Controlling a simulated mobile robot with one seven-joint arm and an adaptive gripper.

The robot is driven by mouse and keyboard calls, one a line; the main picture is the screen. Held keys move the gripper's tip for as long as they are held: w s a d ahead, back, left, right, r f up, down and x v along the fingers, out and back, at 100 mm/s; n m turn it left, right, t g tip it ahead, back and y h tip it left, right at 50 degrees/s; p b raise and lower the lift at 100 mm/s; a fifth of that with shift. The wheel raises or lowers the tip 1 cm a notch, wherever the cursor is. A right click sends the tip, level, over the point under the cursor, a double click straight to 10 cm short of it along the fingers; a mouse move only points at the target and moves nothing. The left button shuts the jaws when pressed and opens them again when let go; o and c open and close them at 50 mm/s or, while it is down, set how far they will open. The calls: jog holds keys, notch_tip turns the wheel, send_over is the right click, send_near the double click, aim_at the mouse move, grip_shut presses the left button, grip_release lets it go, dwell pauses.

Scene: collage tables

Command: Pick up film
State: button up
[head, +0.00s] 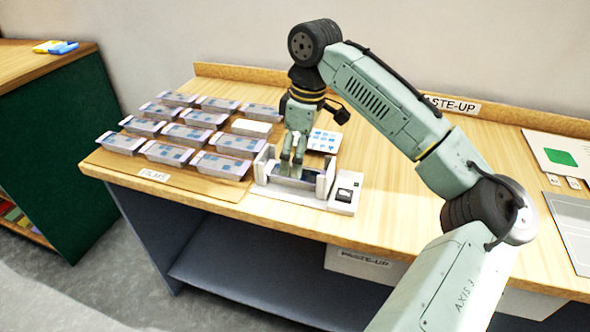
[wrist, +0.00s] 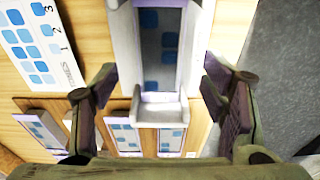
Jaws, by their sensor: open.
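A dark film with blue squares (head: 309,176) lies in a white cradle-like device (head: 340,200) near the table's front edge. In the wrist view the film (wrist: 160,45) shows in its pale holder (wrist: 160,108), between the fingers in the picture. My gripper (head: 292,158) points down over the device in the head view. Its fingers (wrist: 160,88) are spread apart, one on each side of the holder, with nothing gripped. I cannot tell how far above the film the fingertips are. Several more films in clear trays (head: 183,134) stand in rows on a board labelled FILMS.
The wooden table (head: 400,215) is clear right of the device. A green-marked sheet (head: 560,157) lies far right. A wall stands behind.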

jog(key=shift+a+f, duration=0.15)
jog(key=shift+f, duration=1.15)
jog(key=shift+c, duration=0.4)
jog(key=c, duration=1)
